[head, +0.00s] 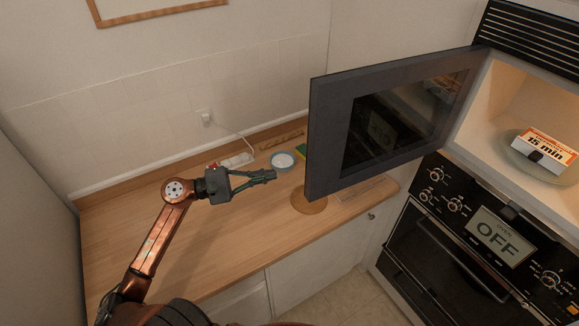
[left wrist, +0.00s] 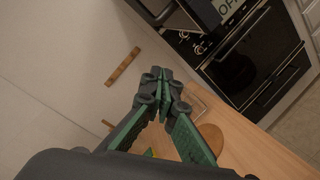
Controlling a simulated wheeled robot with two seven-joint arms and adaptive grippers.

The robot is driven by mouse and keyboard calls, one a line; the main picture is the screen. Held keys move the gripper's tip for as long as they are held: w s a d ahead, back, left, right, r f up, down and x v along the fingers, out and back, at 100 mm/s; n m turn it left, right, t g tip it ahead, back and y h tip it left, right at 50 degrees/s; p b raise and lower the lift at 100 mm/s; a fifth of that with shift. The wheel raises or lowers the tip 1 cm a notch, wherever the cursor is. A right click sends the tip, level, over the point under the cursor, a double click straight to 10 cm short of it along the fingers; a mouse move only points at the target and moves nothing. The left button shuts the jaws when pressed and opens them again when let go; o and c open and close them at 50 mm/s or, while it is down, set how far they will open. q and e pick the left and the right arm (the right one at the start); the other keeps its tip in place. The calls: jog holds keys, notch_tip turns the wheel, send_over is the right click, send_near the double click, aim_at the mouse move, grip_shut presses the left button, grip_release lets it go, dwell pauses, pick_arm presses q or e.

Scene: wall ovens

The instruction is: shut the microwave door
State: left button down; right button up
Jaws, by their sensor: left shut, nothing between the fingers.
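The microwave door (head: 332,137) is dark grey with a glass window and stands wide open, swung out to the left over the counter. The lit microwave interior (head: 515,100) holds a box marked "15 min" (head: 545,148) on a glass plate. My left gripper (head: 273,175) is shut and empty, above the counter to the left of the door and apart from it. In the left wrist view its fingertips (left wrist: 162,75) meet, and the door's dark lower corner (left wrist: 155,8) shows at the top. My right gripper is not in view.
The wooden counter (head: 220,240) is mostly clear at front left. A bowl (head: 283,161), a power strip (head: 237,160) and a round wooden board (head: 309,203) lie toward its back and right. An oven panel reading OFF (head: 497,235) is below the microwave.

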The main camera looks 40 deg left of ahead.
pick_arm(q)
notch_tip(320, 180, up, 4)
jog(key=s+a+m+t, duration=0.1)
jog(key=a+m, duration=0.2)
jog(key=m, duration=0.1)
jog(key=w+d+p, duration=0.5)
jog(key=w+d, duration=0.2)
jog(key=d, duration=0.2)
jog(key=shift+w+r+y+p, duration=0.15)
jog(key=shift+r+y+p, duration=0.05)
jog(key=shift+y+p, duration=0.15)
jog(key=shift+d, duration=0.1)
